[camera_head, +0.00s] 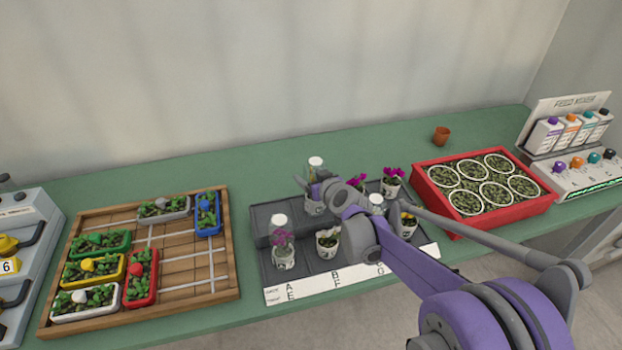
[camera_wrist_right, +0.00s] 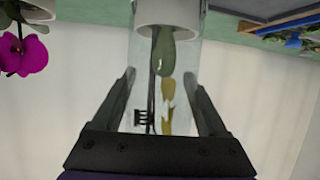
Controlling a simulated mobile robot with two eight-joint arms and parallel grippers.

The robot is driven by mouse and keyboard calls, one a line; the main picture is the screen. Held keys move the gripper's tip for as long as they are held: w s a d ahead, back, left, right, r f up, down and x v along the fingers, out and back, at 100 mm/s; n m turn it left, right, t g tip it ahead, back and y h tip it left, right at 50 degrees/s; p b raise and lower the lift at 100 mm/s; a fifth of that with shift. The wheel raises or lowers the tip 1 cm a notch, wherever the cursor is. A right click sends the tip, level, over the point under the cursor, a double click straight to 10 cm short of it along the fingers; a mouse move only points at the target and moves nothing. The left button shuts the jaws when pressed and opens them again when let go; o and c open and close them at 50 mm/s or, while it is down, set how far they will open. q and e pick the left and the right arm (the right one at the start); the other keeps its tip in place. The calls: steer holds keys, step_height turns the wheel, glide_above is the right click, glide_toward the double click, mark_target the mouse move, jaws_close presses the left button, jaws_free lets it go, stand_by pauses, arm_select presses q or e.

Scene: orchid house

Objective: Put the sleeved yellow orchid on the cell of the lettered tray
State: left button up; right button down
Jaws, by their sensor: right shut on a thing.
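The sleeved yellow orchid (camera_head: 316,165), in a clear sleeve with a white pot, is at the back row of the lettered tray. My right gripper (camera_head: 318,188) is shut on its sleeve. In the right wrist view, the fingers (camera_wrist_right: 165,95) flank the clear sleeve (camera_wrist_right: 150,60), with yellow petals inside and the pot at the top edge. The lettered tray (camera_head: 258,225) is dark grey with a white strip showing letters such as A, B, E, F and G. I cannot tell whether the pot touches the tray. My arm hides part of the tray. My left gripper is out of view.
The tray also holds a sleeved magenta orchid (camera_head: 282,248), a white-flowered pot (camera_head: 327,245), magenta orchids (camera_head: 391,182) and a yellow-flowered pot (camera_head: 408,224). A wooden planter board (camera_head: 190,262) stands left, a red crate (camera_head: 500,218) right. Green bench is clear behind the tray.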

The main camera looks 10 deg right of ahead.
steer(key=shift+f, duration=0.3)
jaws_free()
steer(key=shift+r, duration=0.15)
steer(key=v, duration=1.2)
steer(key=s+f+m+g+h, duration=0.1)
steer(key=s+f+g, duration=0.3)
steer(key=s, duration=1)
steer(key=s+f+m+g+h, duration=0.1)
steer(key=s+f+g, duration=0.3)
steer(key=s, duration=1)
step_height(320, 180, down, 3)
steer(key=shift+a+r+h+p, duration=0.1)
steer(key=shift+a+h+p, duration=0.2)
steer(key=shift+a+p, duration=0.15)
